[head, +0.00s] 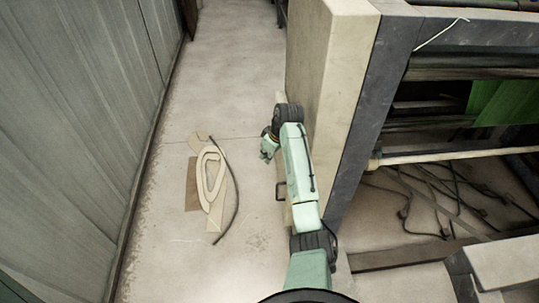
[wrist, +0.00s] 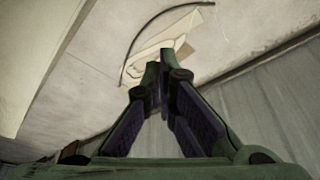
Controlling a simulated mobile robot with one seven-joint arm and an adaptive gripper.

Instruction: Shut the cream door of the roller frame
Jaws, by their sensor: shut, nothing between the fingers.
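The roller frame's cream end housing (head: 328,75) stands right of the aisle with a dark grey edge. A narrow cream panel, seemingly the door (head: 281,212), shows nearly edge-on at the foot of its aisle side, with a dark handle (head: 280,191) sticking out left. My arm hides much of it, so I cannot tell how far it stands open. My gripper (head: 266,153) is beyond the handle in the picture, over the aisle and apart from it. In the wrist view my gripper (wrist: 164,52) has its fingertips together, empty, pointing toward the floor.
Paper scraps (head: 210,178) and a dark curved strip (head: 231,195) lie on the aisle floor; the strip also shows in the wrist view (wrist: 145,28). A grey corrugated wall (head: 75,120) bounds the left. Rollers (head: 455,155) and loose cables (head: 440,205) lie right. Aisle floor beyond is clear.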

